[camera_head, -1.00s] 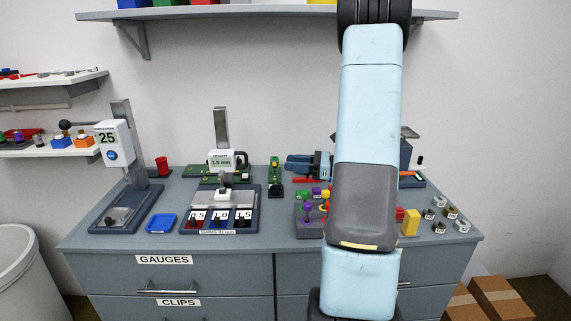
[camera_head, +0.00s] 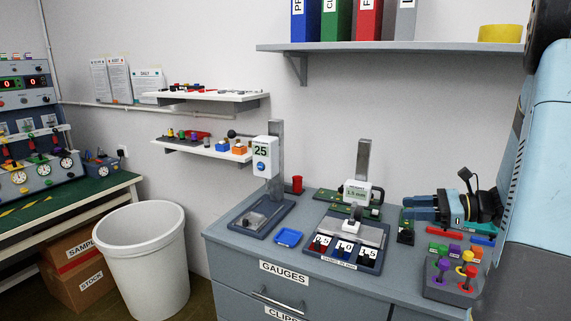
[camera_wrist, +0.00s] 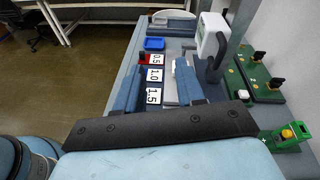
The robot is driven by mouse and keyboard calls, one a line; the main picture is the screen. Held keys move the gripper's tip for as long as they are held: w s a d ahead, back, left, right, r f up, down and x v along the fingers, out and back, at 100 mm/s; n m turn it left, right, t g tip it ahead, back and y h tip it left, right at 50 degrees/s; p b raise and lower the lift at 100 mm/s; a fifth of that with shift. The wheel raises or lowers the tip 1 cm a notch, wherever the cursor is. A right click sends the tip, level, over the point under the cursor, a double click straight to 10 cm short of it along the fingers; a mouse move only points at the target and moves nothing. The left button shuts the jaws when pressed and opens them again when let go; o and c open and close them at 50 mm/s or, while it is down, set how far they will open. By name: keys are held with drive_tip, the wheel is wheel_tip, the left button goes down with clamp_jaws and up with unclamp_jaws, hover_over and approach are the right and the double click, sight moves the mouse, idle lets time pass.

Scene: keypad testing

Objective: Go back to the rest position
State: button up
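My gripper (camera_head: 408,207) hangs over the bench top, right of the height gauge, in the head view. In the wrist view its two blue fingers (camera_wrist: 157,66) stand apart with nothing between them, so it is open and empty. The grey bench (camera_head: 228,238) carries the gauge (camera_head: 357,192) with its small display. In front of the gauge is a tray with slots labelled 0.5, 1.0 and 1.5 (camera_head: 343,249). My arm covers the bench's right end in the head view.
A second gauge reading 25 (camera_head: 262,155) stands at the bench's left, with a blue dish (camera_head: 288,237) nearby. Coloured pegs (camera_head: 456,268) stand in a block near my arm. A shelf (camera_head: 400,47) with binders hangs above. A white bin (camera_head: 143,260) stands on the floor at left.

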drive_tip(key=s+a+r+n+g+h, duration=0.4)
drive_tip(key=s+a+n+g+h, duration=0.2)
drive_tip(key=s+a+n, duration=0.45)
drive_tip(key=s+r+n+t+h, duration=0.5)
drive_tip(key=s+n+h, duration=0.3)
drive_tip(key=s+n, duration=0.1)
drive_tip(key=shift+s+d+r+n, duration=0.15)
drive_tip(key=shift+d+r+n, duration=0.2)
drive_tip(key=shift+n, duration=0.2)
drive_tip(key=shift+a, duration=0.1)
idle(2.6)
